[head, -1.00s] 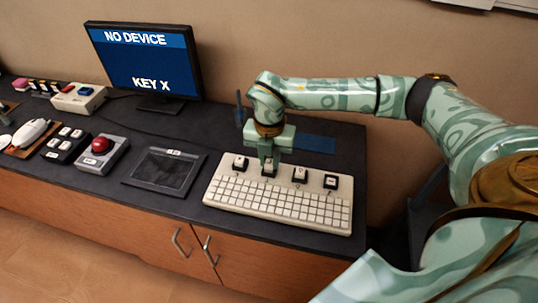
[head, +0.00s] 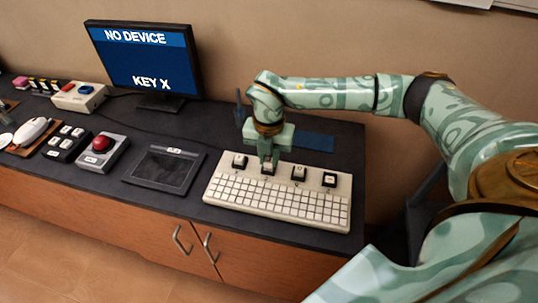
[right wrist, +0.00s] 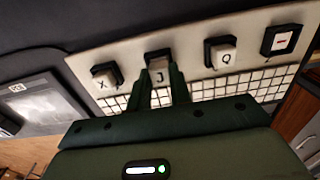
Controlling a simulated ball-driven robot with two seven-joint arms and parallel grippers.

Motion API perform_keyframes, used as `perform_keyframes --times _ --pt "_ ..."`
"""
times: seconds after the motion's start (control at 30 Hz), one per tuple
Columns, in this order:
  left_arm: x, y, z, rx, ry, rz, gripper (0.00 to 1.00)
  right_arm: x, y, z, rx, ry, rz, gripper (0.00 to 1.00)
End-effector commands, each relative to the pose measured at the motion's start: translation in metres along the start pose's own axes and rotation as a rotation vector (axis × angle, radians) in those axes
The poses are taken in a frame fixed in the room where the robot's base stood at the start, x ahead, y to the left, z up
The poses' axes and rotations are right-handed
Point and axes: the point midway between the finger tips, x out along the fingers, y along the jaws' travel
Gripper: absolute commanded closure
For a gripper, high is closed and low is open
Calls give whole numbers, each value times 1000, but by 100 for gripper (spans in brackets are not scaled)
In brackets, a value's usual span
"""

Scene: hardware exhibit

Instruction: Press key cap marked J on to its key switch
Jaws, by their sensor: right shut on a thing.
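The white key cap marked J (right wrist: 160,73) is between the two fingers of my right gripper (right wrist: 163,82), which is shut on it. The cap is at the second large dark key switch (right wrist: 156,54) from the left on the cream keyboard (head: 216,193). I cannot tell whether the cap is fully down on the switch. In the head view my right gripper (head: 268,167) points down at the keyboard's back row and hides most of the cap. My left gripper is not in view.
Caps X (right wrist: 104,77) and Q (right wrist: 224,57) flank J, and a red-marked key (right wrist: 281,40) stands farther right. The monitor (head: 140,60) reads NO DEVICE and KEY X. A dark pad (head: 163,170) and a red-button box (head: 101,150) are to the left.

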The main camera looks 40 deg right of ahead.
Motion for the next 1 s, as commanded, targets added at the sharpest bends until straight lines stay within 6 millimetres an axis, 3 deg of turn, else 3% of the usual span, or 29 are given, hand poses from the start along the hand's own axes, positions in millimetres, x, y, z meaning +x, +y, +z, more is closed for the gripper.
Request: perform_keyframes --times 1.0 --pt "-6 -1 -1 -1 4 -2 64 0 0 0 1 0 0 100"
